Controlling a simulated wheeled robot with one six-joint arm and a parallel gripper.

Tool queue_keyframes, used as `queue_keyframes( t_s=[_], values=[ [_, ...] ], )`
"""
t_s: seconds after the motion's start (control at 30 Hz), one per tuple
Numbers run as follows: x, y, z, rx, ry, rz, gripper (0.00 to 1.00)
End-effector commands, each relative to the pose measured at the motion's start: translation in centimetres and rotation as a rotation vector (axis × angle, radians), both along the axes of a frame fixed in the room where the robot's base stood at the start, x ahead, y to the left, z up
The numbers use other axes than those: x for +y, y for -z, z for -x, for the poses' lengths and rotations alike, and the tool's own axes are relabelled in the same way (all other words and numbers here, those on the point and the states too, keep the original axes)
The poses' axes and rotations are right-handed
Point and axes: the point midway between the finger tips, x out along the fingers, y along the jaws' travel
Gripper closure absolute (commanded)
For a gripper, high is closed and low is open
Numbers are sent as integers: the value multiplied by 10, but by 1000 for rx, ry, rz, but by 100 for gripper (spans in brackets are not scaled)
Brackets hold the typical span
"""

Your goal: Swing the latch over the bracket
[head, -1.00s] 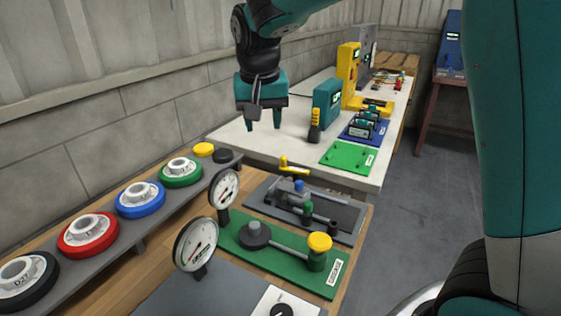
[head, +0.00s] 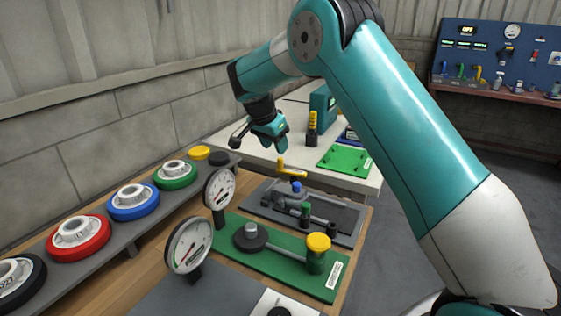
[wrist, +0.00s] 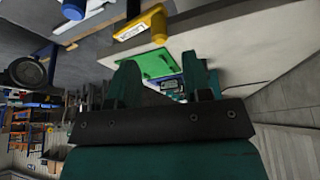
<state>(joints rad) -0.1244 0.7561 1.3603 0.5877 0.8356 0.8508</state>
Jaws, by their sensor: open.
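A yellow lever (head: 292,170), which looks like the latch, stands at the back edge of a dark grey plate (head: 335,213). A blue knob (head: 296,187) is just in front of it. The wrist view shows a yellow part with a white label (wrist: 140,24) and a blue knob (wrist: 73,9) at the top. I cannot clearly tell which part is the bracket. My gripper (head: 270,143) is open and empty, above and behind-left of the yellow lever, apart from it. Its two fingers (wrist: 164,78) show in the wrist view.
A green board (head: 232,262) with a yellow knob and a grey disc lies in front. Two dial gauges (head: 189,245) stand at its left. Coloured wheels (head: 134,202) line a shelf on the left. A green plate (head: 345,159) lies on the white table behind.

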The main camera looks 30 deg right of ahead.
Motion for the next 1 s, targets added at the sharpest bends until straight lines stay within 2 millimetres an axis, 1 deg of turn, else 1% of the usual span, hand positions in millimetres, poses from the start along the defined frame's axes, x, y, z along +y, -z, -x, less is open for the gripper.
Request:
queue_keyframes(
  t_s=[0.03,0.1,0.2,0.3,0.5,0.73,0.77,0.8,0.87,0.9,0.93,0.97,1.0],
  values=[
    [-5,12,0,6,3,0,55],
    [-10,25,-2,5,1,0,55],
    [-16,40,-5,4,2,-1,55],
    [-20,51,-7,3,1,0,55],
    [-24,61,-9,0,-1,0,55],
    [-24,62,-9,0,-1,0,55],
    [-24,62,-9,0,-1,0,57],
    [-24,62,-9,0,-1,0,66],
    [-24,62,-9,0,-1,0,80],
    [-24,62,-9,0,-1,0,89],
    [-24,62,-9,0,-1,0,96],
    [-24,62,-9,0,-1,0,100],
    [-24,62,-9,0,-1,0,100]
  ],
)
